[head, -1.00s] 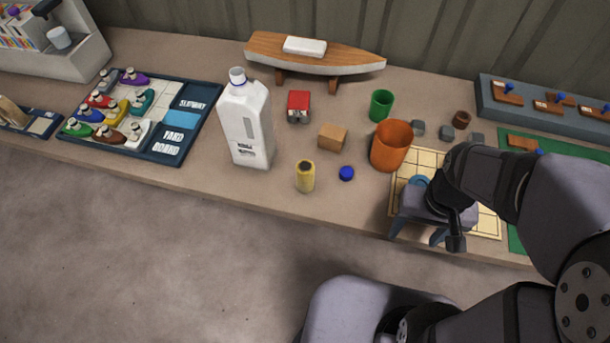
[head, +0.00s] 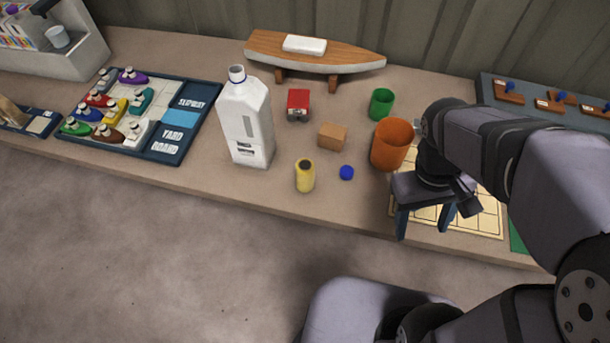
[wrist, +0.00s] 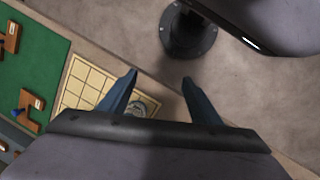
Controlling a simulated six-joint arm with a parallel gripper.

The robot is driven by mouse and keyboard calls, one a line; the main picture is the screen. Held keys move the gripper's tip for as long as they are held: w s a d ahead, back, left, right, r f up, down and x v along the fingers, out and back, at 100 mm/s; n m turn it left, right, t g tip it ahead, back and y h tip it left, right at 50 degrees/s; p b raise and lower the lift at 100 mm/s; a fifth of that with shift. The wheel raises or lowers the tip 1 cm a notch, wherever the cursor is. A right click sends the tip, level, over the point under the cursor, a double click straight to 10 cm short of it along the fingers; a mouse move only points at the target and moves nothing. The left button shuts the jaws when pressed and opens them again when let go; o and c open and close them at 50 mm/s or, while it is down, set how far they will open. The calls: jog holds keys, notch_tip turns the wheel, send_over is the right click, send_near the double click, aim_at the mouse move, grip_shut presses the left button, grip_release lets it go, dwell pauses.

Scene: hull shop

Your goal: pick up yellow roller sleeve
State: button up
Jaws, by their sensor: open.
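The yellow roller sleeve (head: 305,176) stands upright near the front edge of the bench in the head view, with a dark hole in its top. It is in front of the brown block and to the left of the blue ball. My gripper (head: 424,229) is well to the right of it, above the gridded board, with its two fingers apart and pointing down. In the wrist view my gripper (wrist: 160,80) is open, with nothing held between the fingers. The sleeve does not show in the wrist view.
An orange cup (head: 391,145) stands between my gripper and the sleeve, beside a small blue ball (head: 347,173). A brown block (head: 332,136) is behind the sleeve. A tall white jug (head: 246,122) stands to its left. A gridded board (wrist: 90,84) lies below my gripper.

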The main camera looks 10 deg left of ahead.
jog(key=w+n+h, duration=0.1)
jog(key=n+h, duration=0.1)
jog(key=n, duration=0.2)
jog(key=n+t+h+b, duration=0.5)
jog(key=n+t, duration=1.2)
jog(key=n, duration=0.5)
send_over(298, 179)
jog(key=v, duration=0.2)
jog(key=shift+m+h, duration=0.3)
jog(key=f, duration=1)
jog(key=shift+w+d+f, duration=0.2)
jog(key=shift+w, duration=0.15)
jog(key=shift+f, duration=0.35)
jog(key=shift+w+d+r+p, duration=0.1)
jog(key=shift+w+d+p, duration=0.35)
jog(key=shift+w, duration=0.1)
jog(key=shift+f+p+x, duration=0.15)
jog(key=shift+p+x, duration=0.5)
jog(key=shift+x, duration=0.85)
jog(key=shift+f+p+x, duration=0.2)
jog(key=shift+p+x, duration=0.4)
jog(key=shift+x, duration=0.9)
